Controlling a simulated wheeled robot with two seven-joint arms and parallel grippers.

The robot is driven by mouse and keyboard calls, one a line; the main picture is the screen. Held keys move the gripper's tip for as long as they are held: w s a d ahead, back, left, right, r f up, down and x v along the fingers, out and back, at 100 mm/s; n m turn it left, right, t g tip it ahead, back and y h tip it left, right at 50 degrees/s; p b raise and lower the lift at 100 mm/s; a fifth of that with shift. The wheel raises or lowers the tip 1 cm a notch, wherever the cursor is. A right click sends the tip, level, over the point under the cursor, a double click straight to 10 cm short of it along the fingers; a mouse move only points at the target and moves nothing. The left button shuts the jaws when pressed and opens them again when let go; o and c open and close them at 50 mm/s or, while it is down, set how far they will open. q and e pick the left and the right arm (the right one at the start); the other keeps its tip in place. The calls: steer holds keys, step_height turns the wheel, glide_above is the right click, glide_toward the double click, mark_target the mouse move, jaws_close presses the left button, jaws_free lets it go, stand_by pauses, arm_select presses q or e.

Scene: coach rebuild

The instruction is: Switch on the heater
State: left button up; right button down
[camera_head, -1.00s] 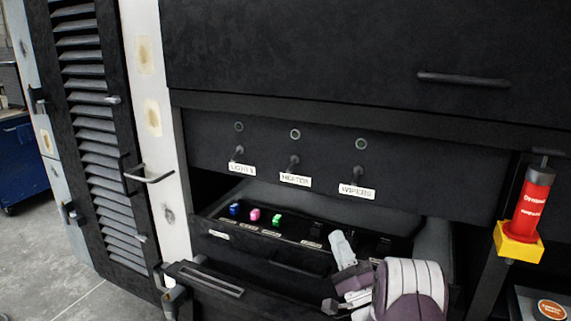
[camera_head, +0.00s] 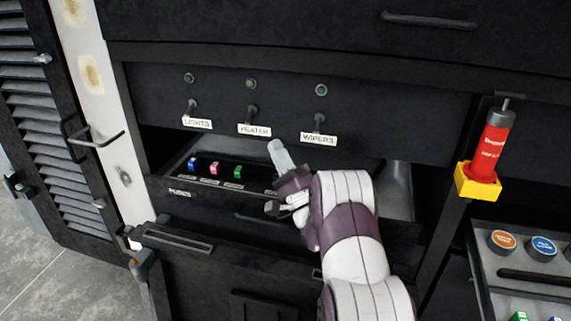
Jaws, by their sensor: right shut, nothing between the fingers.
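The heater switch (camera_head: 252,112) is a dark toggle lever on the black panel, between the lights switch (camera_head: 191,105) and the wipers switch (camera_head: 319,120). A white label (camera_head: 254,130) reading HEATER sits just below it. A small round indicator (camera_head: 251,84) above it looks dark with a pale ring. My right gripper (camera_head: 275,147) is shut and empty, with its grey fingers pointing up. It is just below and a little right of the HEATER label in the picture; I cannot tell whether it touches the panel. My left gripper is not in view.
An open fuse drawer (camera_head: 180,192) with blue, pink and green fuses lies below the panel, partly hidden by my right arm. A red extinguisher (camera_head: 490,150) in a yellow holder stands at right. A grey tray (camera_head: 483,268) with round-topped items is at lower right.

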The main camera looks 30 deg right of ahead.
mark_target(250, 117)
steer(key=w+a+r, duration=0.1)
steer(key=w+r+p, duration=0.1)
steer(key=w, duration=0.1)
steer(key=shift+a+r, duration=0.4)
steer(key=shift+w+a+r, duration=0.3)
steer(key=shift+w+a, duration=0.05)
steer(key=shift+a, duration=0.2)
steer(key=shift+r, duration=0.1)
steer(key=shift+s+a+r+m+h+p, duration=0.15)
steer(key=shift+m+h+p, duration=0.25)
steer(key=shift+m+p, duration=0.2)
steer(key=shift+m+g+h+p, duration=0.3)
steer(key=shift+g+h, duration=0.1)
steer(key=shift+h, duration=0.1)
